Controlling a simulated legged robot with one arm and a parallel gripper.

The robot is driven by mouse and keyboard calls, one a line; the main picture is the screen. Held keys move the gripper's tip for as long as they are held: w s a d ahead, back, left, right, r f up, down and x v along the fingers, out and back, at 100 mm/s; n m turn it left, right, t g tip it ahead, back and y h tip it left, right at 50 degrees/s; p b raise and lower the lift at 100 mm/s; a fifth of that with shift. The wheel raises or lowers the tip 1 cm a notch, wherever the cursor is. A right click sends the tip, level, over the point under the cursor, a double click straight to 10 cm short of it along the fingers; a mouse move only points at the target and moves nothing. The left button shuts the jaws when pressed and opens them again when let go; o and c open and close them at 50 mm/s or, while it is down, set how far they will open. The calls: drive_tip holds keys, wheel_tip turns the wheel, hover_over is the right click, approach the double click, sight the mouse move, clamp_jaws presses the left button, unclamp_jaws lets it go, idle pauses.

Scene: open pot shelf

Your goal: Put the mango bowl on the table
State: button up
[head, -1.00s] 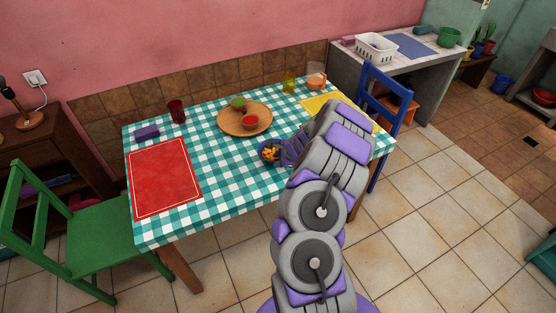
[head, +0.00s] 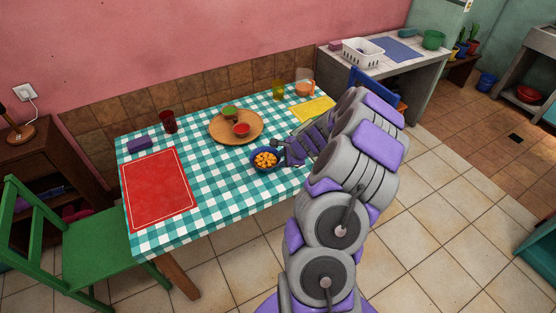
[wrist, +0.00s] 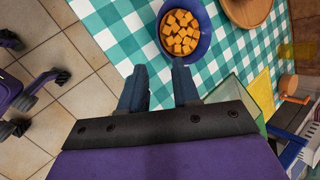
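The mango bowl, a blue bowl (head: 256,167) filled with orange cubes, sits on the checkered cloth of the table (head: 215,205) near its front edge. It shows at the top of the wrist view (wrist: 205,42), upright. My gripper (head: 281,155) is just right of the bowl in the head view. In the wrist view my gripper (wrist: 157,78) has its two fingers apart with nothing between them. The right fingertip is close to the bowl's rim; I cannot tell whether it touches.
A round wooden tray (head: 222,135) with a green bowl (head: 230,110) and a red bowl (head: 241,129) lies behind. A red mat (head: 158,190) is at left, a yellow cloth (head: 312,108) at back right. A dark red cup (head: 168,121) stands at back left.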

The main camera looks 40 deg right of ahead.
drive_tip(key=w+a+r+n+g+y, duration=0.15)
drive_tip(key=a+r+n, duration=0.3)
drive_tip(key=a, duration=0.45)
drive_tip(key=a+r+n+t+y, duration=0.1)
drive_tip(key=a+r+n+y, duration=0.15)
drive_tip(key=a+r, duration=0.45)
drive_tip(key=s+a+r+n+g, duration=0.2)
drive_tip(key=s+a+n, duration=0.1)
drive_tip(key=a, duration=0.4)
drive_tip(key=s+a+r+n+g, duration=0.1)
drive_tip(key=s+a+r+n, duration=0.2)
drive_tip(key=a, duration=0.4)
drive_tip(key=s+a+r+n+g+h, duration=0.1)
drive_tip(key=s+a+r+n+g, duration=0.2)
drive_tip(key=s, duration=0.4)
drive_tip(key=s+a+r+n+h, duration=0.1)
drive_tip(key=s+a+n, duration=0.3)
drive_tip(key=s, duration=0.2)
drive_tip(key=s+d+r+n+g+h, duration=0.1)
drive_tip(key=s+n, duration=0.3)
drive_tip(key=s, duration=1.1)
drive_tip(key=shift+s+g+h, duration=0.15)
drive_tip(key=shift+g+h, duration=0.5)
drive_tip(key=shift+h, duration=0.25)
